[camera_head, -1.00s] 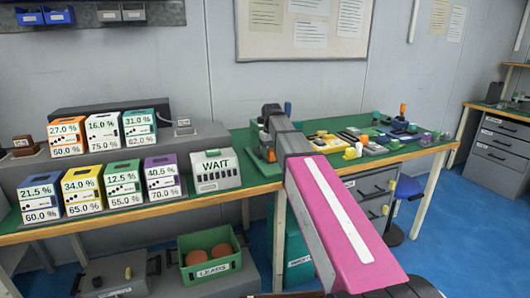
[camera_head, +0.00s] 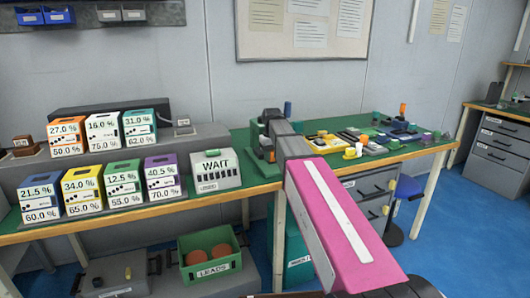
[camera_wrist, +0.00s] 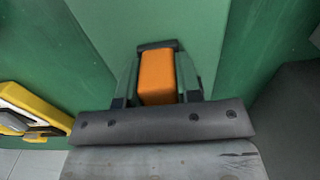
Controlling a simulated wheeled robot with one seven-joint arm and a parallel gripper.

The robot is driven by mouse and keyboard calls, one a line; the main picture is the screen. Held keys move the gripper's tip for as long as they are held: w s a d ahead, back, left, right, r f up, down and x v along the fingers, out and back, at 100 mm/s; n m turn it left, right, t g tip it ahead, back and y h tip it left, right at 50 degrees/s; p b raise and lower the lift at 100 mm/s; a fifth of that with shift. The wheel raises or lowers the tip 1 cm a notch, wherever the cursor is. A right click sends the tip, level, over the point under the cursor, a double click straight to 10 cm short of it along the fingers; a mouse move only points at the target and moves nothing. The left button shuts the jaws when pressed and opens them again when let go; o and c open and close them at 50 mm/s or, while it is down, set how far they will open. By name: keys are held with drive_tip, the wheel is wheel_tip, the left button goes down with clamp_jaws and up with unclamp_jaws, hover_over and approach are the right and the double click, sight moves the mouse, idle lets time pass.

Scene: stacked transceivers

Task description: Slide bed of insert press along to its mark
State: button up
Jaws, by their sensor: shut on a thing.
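The green insert press (camera_head: 257,141) stands on the bench at its left-centre, partly hidden behind my gripper and wrist. My gripper (camera_head: 270,112) reaches over it from the front. In the wrist view, my gripper (camera_wrist: 157,82) is shut on an orange block (camera_wrist: 157,77), which sits between its fingers. The block seems to be the grip of the press bed. Green surfaces (camera_wrist: 215,30) lie around and beyond it. The bed's mark cannot be made out in either view.
A WAIT box (camera_head: 215,170) and stacked transceivers (camera_head: 82,190) with percentage labels stand to the left. Several small coloured parts (camera_head: 375,140) lie to the right of the press. A yellow item (camera_wrist: 35,110) shows at left in the wrist view.

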drive_tip(key=shift+s+d, duration=0.45)
drive_tip(key=shift+s, duration=0.95)
drive_tip(key=shift+s+d, duration=0.4)
drive_tip(key=shift+s, duration=0.95)
drive_tip(key=shift+s+d, duration=0.45)
drive_tip(key=shift+s, duration=0.95)
drive_tip(key=o, duration=1)
drive_tip(key=shift+r, duration=0.15)
wheel_tip(320, 180, up, 7)
drive_tip(key=shift+f, duration=0.15)
